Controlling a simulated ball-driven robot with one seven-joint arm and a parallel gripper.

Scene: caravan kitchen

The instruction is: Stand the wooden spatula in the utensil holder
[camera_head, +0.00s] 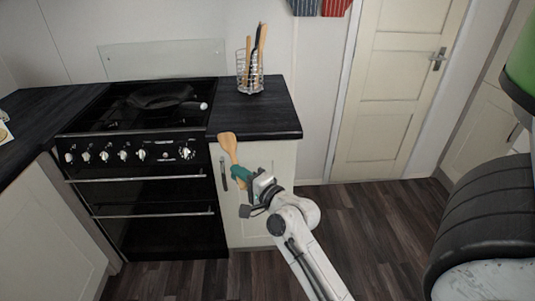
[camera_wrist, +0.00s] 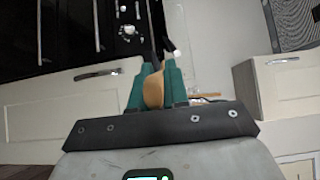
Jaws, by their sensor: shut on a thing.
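The wooden spatula (camera_head: 229,148) is held in my gripper (camera_head: 246,178), its broad head up and tilted left, in front of the cabinet below the counter edge. My gripper is shut on it, and in the wrist view the spatula (camera_wrist: 153,92) shows between the green fingers of my gripper (camera_wrist: 153,75). The utensil holder (camera_head: 243,83) is a wire rack standing on the counter to the right of the stove, with several utensils upright in it. It is above and behind my gripper, apart from it. The spatula's lower end is hard to make out.
The black stove (camera_head: 140,145) with a dark pan (camera_head: 160,96) on top is left of the holder. The dark counter (camera_head: 272,118) is bare in front of the holder. A closed cream door (camera_head: 390,90) stands to the right. Wooden floor (camera_head: 370,220) is open at right.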

